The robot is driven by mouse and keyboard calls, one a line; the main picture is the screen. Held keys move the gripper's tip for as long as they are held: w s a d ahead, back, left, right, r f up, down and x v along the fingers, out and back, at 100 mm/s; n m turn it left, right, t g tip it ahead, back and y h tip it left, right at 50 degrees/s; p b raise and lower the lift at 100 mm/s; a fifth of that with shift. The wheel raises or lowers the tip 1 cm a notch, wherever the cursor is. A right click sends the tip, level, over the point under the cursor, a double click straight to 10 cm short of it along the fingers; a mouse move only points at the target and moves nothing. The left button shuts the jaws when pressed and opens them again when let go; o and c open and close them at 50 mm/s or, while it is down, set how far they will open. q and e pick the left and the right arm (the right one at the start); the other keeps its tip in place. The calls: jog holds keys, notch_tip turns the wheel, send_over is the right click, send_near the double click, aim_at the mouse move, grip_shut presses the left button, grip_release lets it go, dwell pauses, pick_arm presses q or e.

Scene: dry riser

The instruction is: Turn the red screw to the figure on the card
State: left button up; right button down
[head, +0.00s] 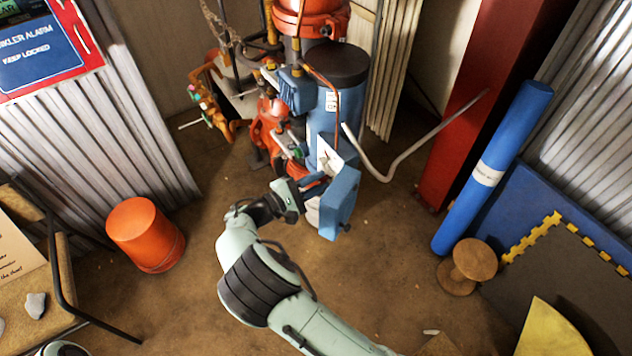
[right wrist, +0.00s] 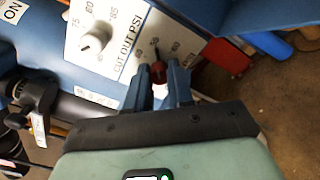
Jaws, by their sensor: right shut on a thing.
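The red screw (right wrist: 158,72) shows in the right wrist view, between the two fingers of my right gripper (right wrist: 160,80), which is shut on it. A dark pointer tip shows just above the screw, among partly hidden figures. In the head view my right gripper (head: 312,186) is at the plate on the blue pump unit, and the screw is hidden there. A card with handwriting (head: 15,250) stands at the left edge, cut off; no figure is legible. My left gripper does not show.
A blue box (head: 340,203) is close to the right gripper. A bent grey pipe (head: 400,160) reaches out to the right. An orange bucket (head: 146,236) stands on the left.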

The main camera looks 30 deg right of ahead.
jog(key=c, duration=1)
grip_release()
jog(key=shift+a, duration=0.15)
jog(key=a, duration=0.8)
jog(key=s+a, duration=0.1)
jog(key=a, duration=0.4)
jog(key=shift+a, duration=0.1)
